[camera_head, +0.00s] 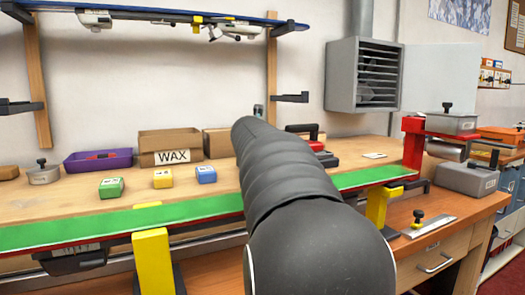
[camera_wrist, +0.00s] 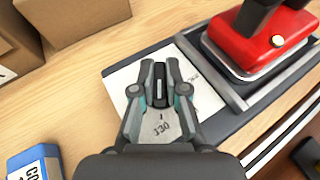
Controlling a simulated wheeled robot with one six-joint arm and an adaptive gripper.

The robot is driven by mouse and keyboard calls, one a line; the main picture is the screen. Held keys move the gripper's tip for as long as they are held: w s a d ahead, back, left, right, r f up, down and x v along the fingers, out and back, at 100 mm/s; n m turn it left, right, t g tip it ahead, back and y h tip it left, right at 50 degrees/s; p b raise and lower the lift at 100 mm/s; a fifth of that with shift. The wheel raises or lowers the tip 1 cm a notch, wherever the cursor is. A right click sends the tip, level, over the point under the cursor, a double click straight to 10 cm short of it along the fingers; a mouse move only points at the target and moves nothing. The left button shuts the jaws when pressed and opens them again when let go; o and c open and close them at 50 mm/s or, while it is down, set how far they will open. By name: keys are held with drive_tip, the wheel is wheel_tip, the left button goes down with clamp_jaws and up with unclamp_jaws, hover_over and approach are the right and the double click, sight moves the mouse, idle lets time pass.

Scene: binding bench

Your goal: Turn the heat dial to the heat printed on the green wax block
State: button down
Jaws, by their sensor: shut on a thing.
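The green wax block (camera_head: 111,187) lies on the bench in the head view; its white label is too small to read. In the wrist view, my gripper (camera_wrist: 160,85) is shut on the dark knob of the heat dial (camera_wrist: 159,72). The pale dial plate (camera_wrist: 124,80) lies under the fingers. The number 130 shows on it at the near side, below a short tick. Another number at the upper right is partly hidden. I cannot tell where the knob points. My arm hides the dial and gripper in the head view.
A red press (camera_wrist: 262,42) with a dark handle stands right beside the dial. A blue block (camera_wrist: 34,164) lies at the lower left. The head view also shows a yellow block (camera_head: 163,178), a box marked WAX (camera_head: 172,158) and a purple tray (camera_head: 98,161).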

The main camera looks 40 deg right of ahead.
drive_tip(key=shift+s+d+f, duration=0.1)
drive_tip(key=shift+f, duration=0.05)
drive_tip(key=c, duration=1.2)
unclamp_jaws()
drive_tip(key=v, duration=1.2)
